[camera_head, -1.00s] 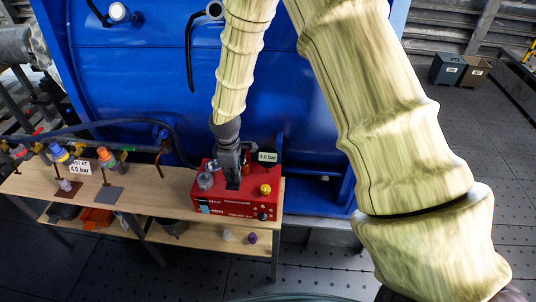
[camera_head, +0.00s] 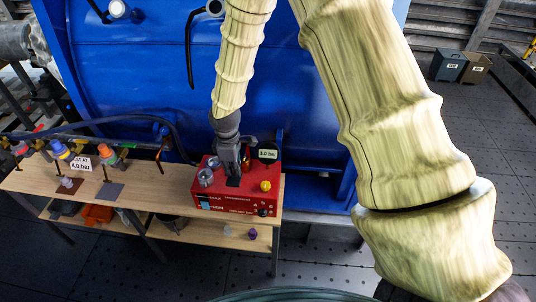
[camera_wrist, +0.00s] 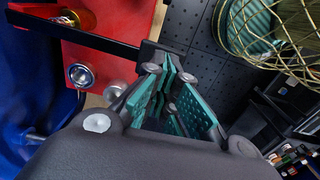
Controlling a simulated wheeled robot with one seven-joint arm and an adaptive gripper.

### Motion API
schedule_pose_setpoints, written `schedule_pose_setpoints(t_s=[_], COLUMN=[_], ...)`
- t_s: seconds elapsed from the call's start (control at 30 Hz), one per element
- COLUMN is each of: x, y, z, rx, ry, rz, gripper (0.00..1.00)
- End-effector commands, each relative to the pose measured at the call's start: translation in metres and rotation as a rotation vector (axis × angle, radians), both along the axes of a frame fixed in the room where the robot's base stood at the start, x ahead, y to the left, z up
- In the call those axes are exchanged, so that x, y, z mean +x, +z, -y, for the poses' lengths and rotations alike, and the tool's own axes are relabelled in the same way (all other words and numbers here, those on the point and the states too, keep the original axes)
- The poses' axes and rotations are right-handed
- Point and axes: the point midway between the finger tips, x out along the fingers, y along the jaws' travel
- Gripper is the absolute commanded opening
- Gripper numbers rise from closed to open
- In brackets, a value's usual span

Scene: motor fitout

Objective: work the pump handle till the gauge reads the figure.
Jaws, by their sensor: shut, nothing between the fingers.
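The red pump box (camera_head: 250,187) stands on the front right of the wooden bench. A small label by it (camera_head: 268,154) shows a figure in bar that I cannot read surely. A sign on the left of the bench (camera_head: 81,164) reads "TEST AT 4.0 bar". My gripper (camera_head: 234,180) is over the box, shut and empty. In the wrist view, a black bar, apparently the pump handle (camera_wrist: 75,33), crosses above the red box. Its end block lies beside my teal-padded fingers (camera_wrist: 180,95); whether they touch I cannot tell.
A large blue tank (camera_head: 300,110) stands right behind the bench (camera_head: 150,195). Several coloured valves and fittings sit at the bench's left. A dark hose (camera_head: 95,127) runs along the tank to the pump. Two bins (camera_head: 447,66) stand far right. The floor is open at right.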

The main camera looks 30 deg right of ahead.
Motion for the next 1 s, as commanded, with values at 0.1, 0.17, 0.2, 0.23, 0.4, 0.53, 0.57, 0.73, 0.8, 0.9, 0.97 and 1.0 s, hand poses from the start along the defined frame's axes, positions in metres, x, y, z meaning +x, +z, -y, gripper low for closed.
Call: schedule_pose_setpoints(t_s=[0.1,0.17,0.2,0.23,0.4,0.53,0.57,0.73,0.8,0.9,0.97,1.0], x=[0.000,0.000,0.000,0.000,0.001,0.002,0.002,0.003,0.004,0.004,0.005,0.005], y=[0.000,0.000,0.000,-0.001,-0.011,-0.022,-0.024,-0.038,-0.044,-0.052,-0.057,-0.060], z=[0.000,0.000,0.000,0.000,0.001,0.001,0.001,0.003,0.003,0.004,0.004,0.004], rx=[0.000,0.000,0.000,0.000,0.000,0.000,0.000,-0.001,0.000,0.000,-0.001,-0.001], ry=[0.000,0.000,0.000,0.000,0.000,0.000,0.000,0.000,0.000,0.000,0.000,0.000], rz=[0.000,0.000,0.000,0.000,-0.001,-0.001,-0.001,-0.001,-0.001,-0.001,-0.001,-0.001], gripper=[0.00,0.00,0.00,0.00,0.00,0.00,0.00,0.00,0.00,0.00,0.00,0.00])
